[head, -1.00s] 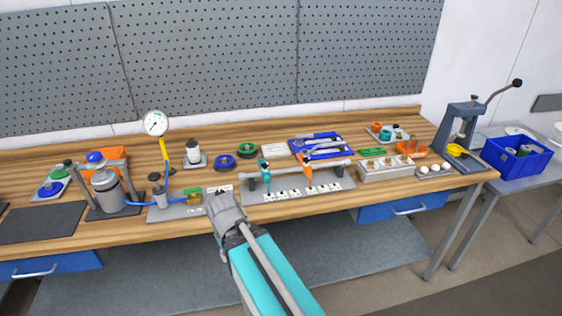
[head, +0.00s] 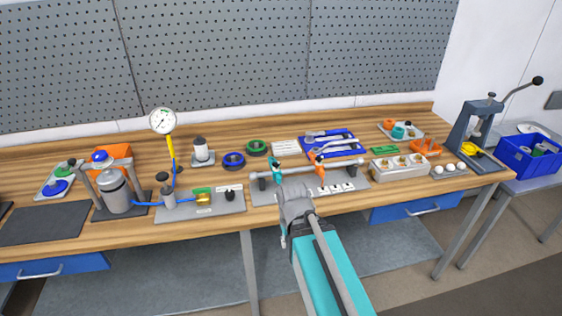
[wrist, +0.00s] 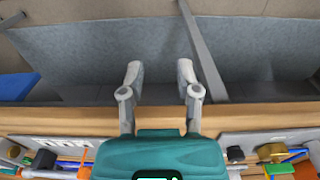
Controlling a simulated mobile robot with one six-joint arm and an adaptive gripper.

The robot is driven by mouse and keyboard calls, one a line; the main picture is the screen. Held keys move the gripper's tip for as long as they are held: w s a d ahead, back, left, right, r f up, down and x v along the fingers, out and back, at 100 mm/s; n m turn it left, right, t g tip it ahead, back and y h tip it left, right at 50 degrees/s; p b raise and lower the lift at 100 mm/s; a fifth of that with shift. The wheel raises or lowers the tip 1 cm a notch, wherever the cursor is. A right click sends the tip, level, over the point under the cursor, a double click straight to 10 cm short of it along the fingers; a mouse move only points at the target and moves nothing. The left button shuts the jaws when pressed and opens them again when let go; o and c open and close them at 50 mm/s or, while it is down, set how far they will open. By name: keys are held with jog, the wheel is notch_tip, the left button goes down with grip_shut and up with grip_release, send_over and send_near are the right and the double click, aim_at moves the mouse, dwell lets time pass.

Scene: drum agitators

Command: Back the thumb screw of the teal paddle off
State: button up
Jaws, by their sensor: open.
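The teal paddle (head: 276,170) sits on a horizontal grey bar held above a light grey base plate (head: 262,196) in the head view. Its thumb screw is too small to make out there. An orange paddle (head: 320,168) is on the same bar to its right. My gripper (head: 293,188) is in front of the bar, just right of the teal paddle in the picture, and covers part of the plate. In the wrist view my gripper (wrist: 159,72) has its two fingers apart with nothing between them, over the bench's front edge and the floor.
A plate with a yellow fitting and black knob (head: 230,194) lies left of the plate. A block with brass pieces (head: 400,167) stands right of it. A blue tool tray (head: 345,148) lies behind. The space before the bench is clear.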

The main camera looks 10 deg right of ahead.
jog(key=shift+d, duration=0.25)
notch_tip(320, 180, up, 22)
jog(key=m+p, duration=1.8)
jog(key=p, duration=0.4)
send_over(276, 164)
jog(key=shift+w+d+r, duration=0.1)
jog(key=shift+w+d, duration=0.05)
jog(key=shift+d, duration=0.15)
notch_tip(276, 164, down, 14)
jog(key=b, duration=1.3)
jog(key=shift+r+b, duration=0.1)
jog(key=shift+b, duration=0.2)
